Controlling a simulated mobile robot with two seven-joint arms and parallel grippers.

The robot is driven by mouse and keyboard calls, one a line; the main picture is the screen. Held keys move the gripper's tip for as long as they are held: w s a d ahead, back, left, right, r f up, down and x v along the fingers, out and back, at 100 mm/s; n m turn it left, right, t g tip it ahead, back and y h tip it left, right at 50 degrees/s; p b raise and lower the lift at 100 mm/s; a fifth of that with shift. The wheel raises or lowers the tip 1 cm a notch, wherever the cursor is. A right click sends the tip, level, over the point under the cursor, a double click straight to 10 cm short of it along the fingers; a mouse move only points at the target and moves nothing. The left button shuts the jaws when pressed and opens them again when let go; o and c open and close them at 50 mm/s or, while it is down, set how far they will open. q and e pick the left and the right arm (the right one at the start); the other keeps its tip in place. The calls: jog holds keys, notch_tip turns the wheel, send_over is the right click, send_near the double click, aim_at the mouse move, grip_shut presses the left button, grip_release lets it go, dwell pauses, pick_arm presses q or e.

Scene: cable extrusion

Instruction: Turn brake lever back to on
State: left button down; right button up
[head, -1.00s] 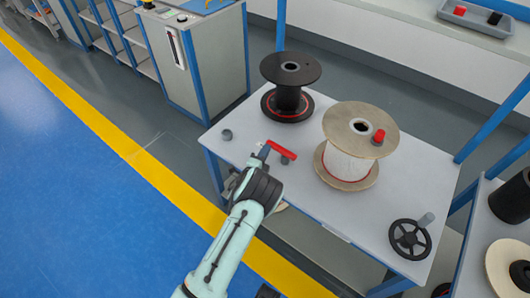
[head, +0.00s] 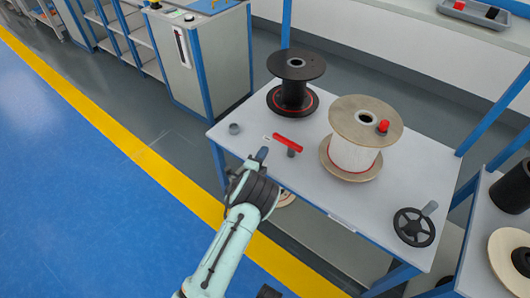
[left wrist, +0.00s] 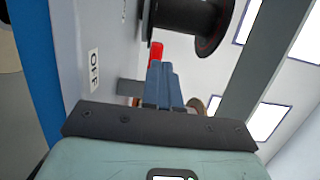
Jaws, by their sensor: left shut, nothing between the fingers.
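The red brake lever (head: 288,142) sits on a short grey post on the grey-white table, its bar slanting from upper left to lower right. A small white label (head: 267,137) lies beside its left end. In the left wrist view, a label (left wrist: 94,70) seems to read OFF, and the red lever (left wrist: 155,52) shows partly beyond my fingertips. My left gripper (head: 262,154) is shut and empty, just left of and nearer than the lever, with a small gap between them. Its blue-grey fingers (left wrist: 163,85) are together in the wrist view.
A black spool (head: 296,80) stands behind the lever. A wooden-flanged white spool (head: 358,140) with a red knob stands to its right. A small grey ring (head: 234,128) sits at the left table edge. A black handwheel (head: 414,227) is at the front right.

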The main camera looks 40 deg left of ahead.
pick_arm(q)
jog(key=a+v, duration=0.1)
jog(key=v, duration=0.6)
jog(key=shift+s+a+p, duration=0.4)
jog(key=shift+s, duration=0.2)
pick_arm(e)
jog(key=shift+s+a+r+g, duration=0.3)
jog(key=shift+s+a+r, duration=0.25)
jog(key=shift+r, duration=0.2)
pick_arm(q)
jog(key=shift+f, duration=0.15)
